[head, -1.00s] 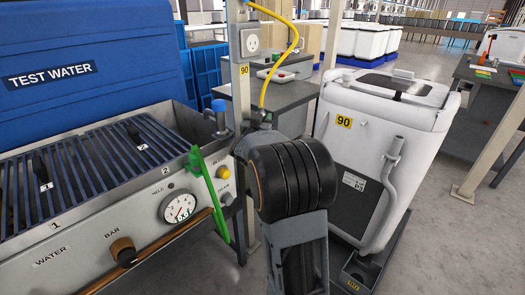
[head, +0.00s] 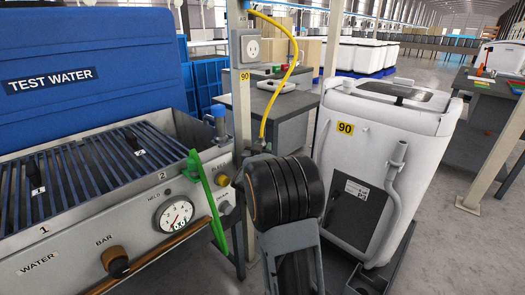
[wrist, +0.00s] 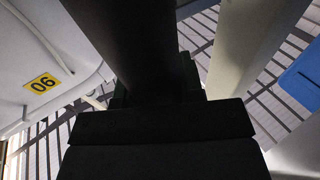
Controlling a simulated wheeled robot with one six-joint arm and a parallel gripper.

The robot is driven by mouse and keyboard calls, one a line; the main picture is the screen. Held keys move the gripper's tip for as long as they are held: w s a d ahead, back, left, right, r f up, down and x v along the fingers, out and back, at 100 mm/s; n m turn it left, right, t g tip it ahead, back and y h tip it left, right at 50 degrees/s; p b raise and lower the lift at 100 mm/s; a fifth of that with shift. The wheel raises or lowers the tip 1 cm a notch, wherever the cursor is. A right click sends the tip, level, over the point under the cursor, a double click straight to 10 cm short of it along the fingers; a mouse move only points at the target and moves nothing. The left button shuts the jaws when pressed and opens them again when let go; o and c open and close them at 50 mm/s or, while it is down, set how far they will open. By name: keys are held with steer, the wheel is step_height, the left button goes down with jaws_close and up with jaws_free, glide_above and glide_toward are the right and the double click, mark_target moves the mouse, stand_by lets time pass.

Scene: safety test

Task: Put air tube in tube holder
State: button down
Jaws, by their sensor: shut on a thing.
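The yellow air tube (head: 292,62) hangs in a curve from the top of the grey post and runs down to a dark fitting (head: 263,146) just behind my arm. In the head view my own arm hides my gripper. In the wrist view my gripper (wrist: 157,95) is dark and shut around a thick dark shape, which I take to be the tube's end; no yellow shows there. A tube holder cannot be made out clearly in either view.
The grey post (head: 241,120) with a socket box (head: 249,48) stands close to my arm. The test water tank (head: 130,200), with a green lever (head: 207,195), is at left. A white bin (head: 385,130) marked 90 stands at right.

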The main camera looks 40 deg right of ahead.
steer(key=c, duration=0.8)
jaws_free()
steer(key=shift+d+f, duration=0.1)
steer(key=shift+o, duration=0.2)
steer(key=shift+s, duration=0.1)
steer(key=p+v, duration=0.2)
steer(key=v, duration=1)
